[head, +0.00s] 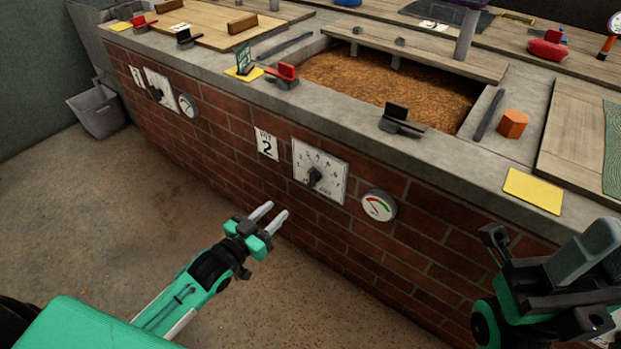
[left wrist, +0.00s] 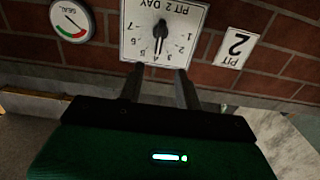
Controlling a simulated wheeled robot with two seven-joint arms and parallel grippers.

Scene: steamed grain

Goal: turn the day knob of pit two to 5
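The day knob (head: 315,176) of pit two is a dark knob on a white numbered plate (head: 335,188) on the brick wall. The "PIT 2" sign (head: 266,144) is left of the plate. In the left wrist view the knob (left wrist: 160,29) appears upside down, its pointer near the middle of the scale, around 4; the exact reading is unclear. My left gripper (head: 269,214) is open and empty, below and left of the plate, apart from the knob. Its fingers (left wrist: 160,86) also show apart in the wrist view. My right gripper (head: 535,255) is at the right; its opening is unclear.
A round gauge (head: 379,205) is on the wall right of the plate. Another numbered plate (head: 160,87) and gauge (head: 188,105) are farther left. The concrete ledge (head: 345,112) juts above, with a grain pit (head: 390,85) behind it. The floor before the wall is clear.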

